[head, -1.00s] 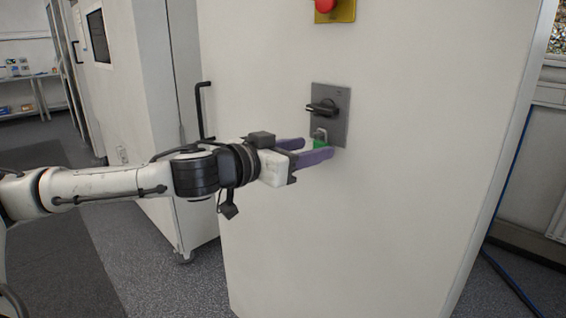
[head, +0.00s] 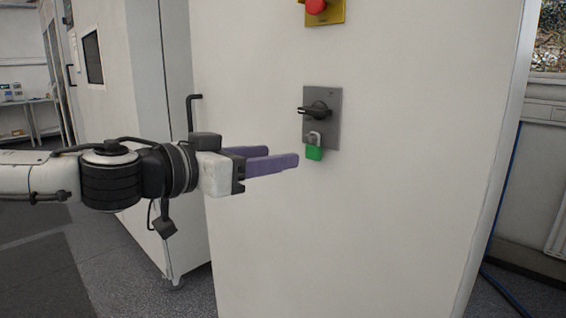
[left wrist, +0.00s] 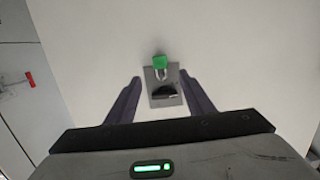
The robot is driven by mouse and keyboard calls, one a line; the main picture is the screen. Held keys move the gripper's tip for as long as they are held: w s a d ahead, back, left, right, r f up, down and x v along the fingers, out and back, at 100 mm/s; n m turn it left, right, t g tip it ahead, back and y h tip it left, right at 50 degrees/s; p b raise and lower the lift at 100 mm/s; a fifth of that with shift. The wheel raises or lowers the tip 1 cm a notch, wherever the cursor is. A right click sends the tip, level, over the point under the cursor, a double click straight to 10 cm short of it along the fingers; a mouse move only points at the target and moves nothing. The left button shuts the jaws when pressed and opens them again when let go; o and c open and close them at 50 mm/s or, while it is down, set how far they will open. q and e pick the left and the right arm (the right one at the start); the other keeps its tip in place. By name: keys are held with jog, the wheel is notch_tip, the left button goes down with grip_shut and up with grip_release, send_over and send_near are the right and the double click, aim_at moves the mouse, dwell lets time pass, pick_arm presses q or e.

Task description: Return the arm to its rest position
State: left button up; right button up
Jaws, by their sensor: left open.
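My left gripper (head: 284,158) is open and empty, with two purple fingers pointing right toward the cabinet face. It is just left of a green padlock (head: 314,153) and apart from it. The padlock hangs by its shackle below the black rotary handle (head: 315,110) on a grey switch plate (head: 333,128). In the left wrist view the padlock (left wrist: 160,62) and the switch plate (left wrist: 161,98) show beyond and between the open fingers (left wrist: 162,88). My right gripper is not in view.
The white cabinet (head: 390,220) fills the middle. A red emergency button (head: 315,6) on a yellow plate is above the switch. Another cabinet with a black handle (head: 191,112) stands behind my left arm. Floor (head: 120,260) shows at the lower left.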

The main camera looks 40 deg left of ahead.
pick_arm(q)
jog(key=w+d+f+m+g+h+p, duration=0.1)
jog(key=d+f, duration=0.3)
jog(key=f, duration=0.5)
jog(key=w+d+f+m+g+h, duration=0.15)
jog(key=d+f, duration=0.35)
jog(key=f, duration=0.5)
jog(key=w+d+f+m+g+h+p, duration=0.15)
jog(key=d+f, duration=0.25)
jog(key=f, duration=0.5)
jog(key=s+d+f+n+g+y, duration=0.1)
jog(key=s+d+f+g, duration=0.1)
jog(key=s+f, duration=0.8)
jog(key=s+d+f+n+g+y, duration=0.1)
jog(key=s+d+f, duration=0.4)
jog(key=s+f, duration=0.5)
notch_tip(320, 180, down, 6)
jog(key=shift+s+d+f+n+g+y+p, duration=0.15)
jog(key=shift+d+n+g+y+p, duration=0.15)
jog(key=shift+g, duration=0.2)
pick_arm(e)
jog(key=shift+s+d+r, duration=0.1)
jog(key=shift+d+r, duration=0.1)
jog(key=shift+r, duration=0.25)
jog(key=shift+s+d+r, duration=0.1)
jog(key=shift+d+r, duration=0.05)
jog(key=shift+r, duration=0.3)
